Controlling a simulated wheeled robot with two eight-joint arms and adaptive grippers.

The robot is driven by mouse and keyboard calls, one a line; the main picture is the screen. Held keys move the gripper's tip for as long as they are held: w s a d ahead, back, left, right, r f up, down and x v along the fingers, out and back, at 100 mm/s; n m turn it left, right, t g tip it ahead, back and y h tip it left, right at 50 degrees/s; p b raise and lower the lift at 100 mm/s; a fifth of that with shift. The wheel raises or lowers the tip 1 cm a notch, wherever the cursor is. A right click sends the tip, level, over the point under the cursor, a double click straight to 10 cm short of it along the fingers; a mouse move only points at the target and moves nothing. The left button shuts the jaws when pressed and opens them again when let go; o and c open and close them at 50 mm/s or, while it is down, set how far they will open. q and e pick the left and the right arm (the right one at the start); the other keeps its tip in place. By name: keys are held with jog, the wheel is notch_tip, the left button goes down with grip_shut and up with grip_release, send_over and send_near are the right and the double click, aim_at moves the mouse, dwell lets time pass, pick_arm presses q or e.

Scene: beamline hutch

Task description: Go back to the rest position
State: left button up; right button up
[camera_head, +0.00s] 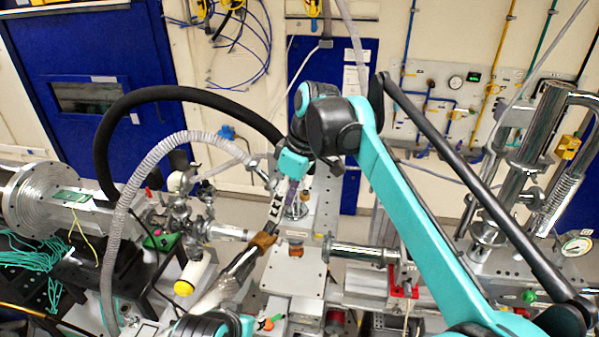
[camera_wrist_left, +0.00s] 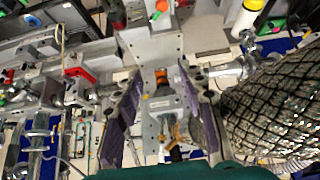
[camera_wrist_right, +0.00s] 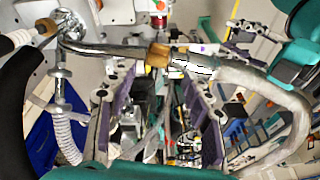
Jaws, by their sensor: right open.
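My right arm reaches in from the lower right in the head view.
A braided metal hose (camera_head: 236,272) passes close to the right gripper. It also shows across the right wrist view (camera_wrist_right: 280,85). A black hose (camera_head: 105,140) and a grey corrugated hose (camera_head: 122,215) arch at the left. Steel piping with a gauge (camera_head: 576,246) stands at the right.

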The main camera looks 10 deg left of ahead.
jog(key=s+d+f+m+t+h+b, duration=0.1)
jog(key=s+d+f+m+t+b, duration=0.2)
jog(key=d+f+b, duration=0.85)
jog(key=s+d+f+m+t+b, duration=0.1)
jog(key=s+d+f+m+b, duration=0.45)
jog(key=f, duration=0.85)
pick_arm(q)
notch_tip(320, 180, down, 37)
jog(key=b, duration=1.9)
jog(key=shift+r+b, duration=0.2)
jog(key=shift+b, duration=0.15)
pick_arm(e)
jog(key=s+d+f+m+t, duration=0.1)
jog(key=s+d+f+m, duration=0.1)
jog(key=f, duration=0.8)
jog(key=s+d+f+m+t+h, duration=0.1)
jog(key=s+d+f+m, duration=0.1)
jog(key=s+d+f, duration=0.2)
jog(key=s+d+f+m+t+h, duration=0.1)
jog(key=d+f, duration=0.6)
jog(key=f, duration=0.9)
jog(key=shift+s+d+f+m, duration=0.2)
jog(key=shift+s+m, duration=0.45)
jog(key=shift+s, duration=0.45)
pick_arm(q)
jog(key=shift+o, duration=0.5)
